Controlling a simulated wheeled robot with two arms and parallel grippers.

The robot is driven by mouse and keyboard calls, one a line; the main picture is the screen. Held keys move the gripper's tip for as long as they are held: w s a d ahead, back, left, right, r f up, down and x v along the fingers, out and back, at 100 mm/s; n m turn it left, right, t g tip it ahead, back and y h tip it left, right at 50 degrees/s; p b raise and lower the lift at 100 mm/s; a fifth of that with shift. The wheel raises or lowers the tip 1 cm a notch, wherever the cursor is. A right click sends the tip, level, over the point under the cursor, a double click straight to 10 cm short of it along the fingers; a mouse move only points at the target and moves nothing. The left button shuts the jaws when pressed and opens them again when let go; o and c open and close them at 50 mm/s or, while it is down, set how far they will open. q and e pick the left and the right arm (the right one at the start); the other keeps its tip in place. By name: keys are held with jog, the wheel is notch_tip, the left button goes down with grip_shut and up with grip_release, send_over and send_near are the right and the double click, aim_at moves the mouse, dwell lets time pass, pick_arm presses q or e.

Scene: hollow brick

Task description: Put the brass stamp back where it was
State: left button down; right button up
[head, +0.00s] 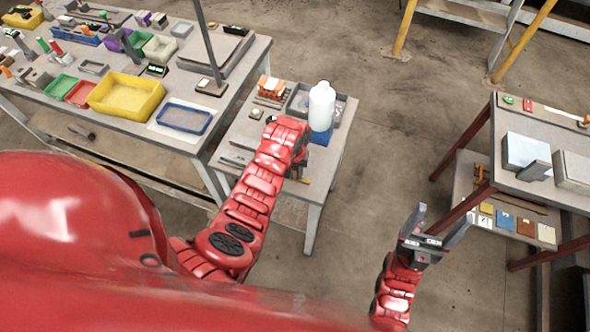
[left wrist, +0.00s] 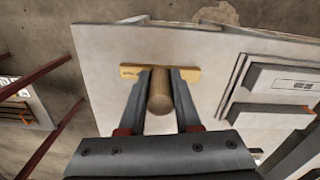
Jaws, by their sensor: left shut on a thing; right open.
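My left gripper (head: 298,172) is over the small table, near its front edge, partly hidden by its own arm in the head view. In the left wrist view, its fingers (left wrist: 162,80) are shut on a brown-gold cylinder (left wrist: 160,95), which looks like the brass stamp. A flat yellow-brown bar (left wrist: 188,75) shows just beyond the cylinder. I cannot tell whether the two are touching or whether the stamp rests on the table. The stamp is not clear in the head view. My right gripper (head: 444,216) is open and empty, over the floor beside the right table.
A long bench with a yellow bin (head: 127,97) and a blue tray (head: 184,118) stands left. Floor between the tables is clear.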

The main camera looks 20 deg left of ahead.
pick_arm(q)
jog(key=shift+f, duration=0.1)
jog(key=c, duration=1.1)
grip_release()
jog(key=shift+f, duration=0.15)
jog(key=o, duration=0.5)
